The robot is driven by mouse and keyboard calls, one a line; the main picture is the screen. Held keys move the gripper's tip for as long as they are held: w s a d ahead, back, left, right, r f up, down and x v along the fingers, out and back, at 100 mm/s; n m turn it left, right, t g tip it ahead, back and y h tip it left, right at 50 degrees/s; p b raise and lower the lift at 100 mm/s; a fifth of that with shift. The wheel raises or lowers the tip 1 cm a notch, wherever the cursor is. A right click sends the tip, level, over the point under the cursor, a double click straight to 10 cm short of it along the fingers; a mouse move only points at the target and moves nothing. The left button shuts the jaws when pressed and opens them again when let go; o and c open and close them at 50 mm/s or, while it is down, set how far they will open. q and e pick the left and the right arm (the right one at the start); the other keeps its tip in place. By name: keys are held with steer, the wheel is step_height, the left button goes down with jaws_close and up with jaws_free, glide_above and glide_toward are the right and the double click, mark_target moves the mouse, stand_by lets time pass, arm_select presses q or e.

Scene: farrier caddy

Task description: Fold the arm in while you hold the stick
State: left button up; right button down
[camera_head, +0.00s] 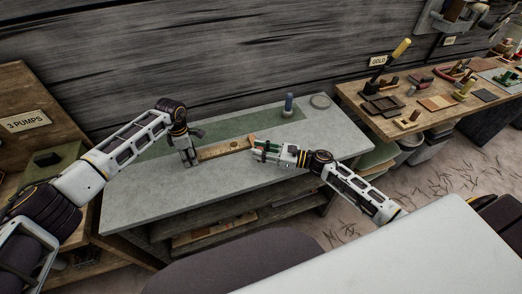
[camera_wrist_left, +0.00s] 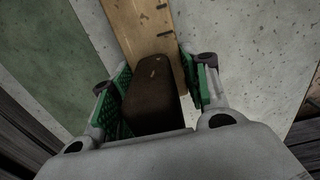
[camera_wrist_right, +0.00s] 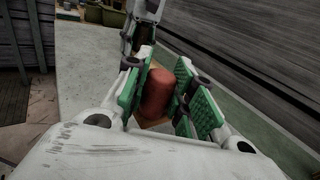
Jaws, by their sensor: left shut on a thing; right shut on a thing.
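The wooden stick (camera_head: 222,149) lies across the grey bench between my two grippers, with dark marks on its face (camera_wrist_left: 150,28). My left gripper (camera_head: 193,158) is shut on a dark brown grip (camera_wrist_left: 150,100) at the stick's left end. A short wooden piece, which looks like the arm (camera_head: 252,140), stands out at the stick's right end. My right gripper (camera_head: 262,150) is shut on a red-brown rounded knob (camera_wrist_right: 158,93) at that end. The joint between knob, arm and stick is hidden by the fingers.
The grey bench (camera_head: 135,190) has a green mat (camera_head: 155,148). A blue-grey cylinder (camera_head: 289,103) and a round grey dish (camera_head: 320,101) stand at the back right. A wooden table (camera_head: 430,117) with tools adjoins on the right. The bench's front left is clear.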

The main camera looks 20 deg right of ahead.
steer(key=shift+w+a+m+t+h, duration=0.2)
steer(key=shift+a+m+t+h, duration=1.1)
steer(key=shift+a+t+h, duration=0.15)
steer(key=shift+w+a, duration=0.35)
steer(key=shift+a, duration=0.5)
steer(key=shift+w+a, duration=0.35)
steer(key=shift+a, duration=0.5)
steer(key=c, duration=1.2)
jaws_free()
steer(key=shift+o, duration=0.2)
steer(key=shift+w, duration=0.1)
steer(key=shift+d, duration=0.2)
steer(key=shift+s+d, duration=0.1)
steer(key=shift+s, duration=0.1)
steer(key=shift+v, duration=5.75)
steer(key=shift+f, duration=0.1)
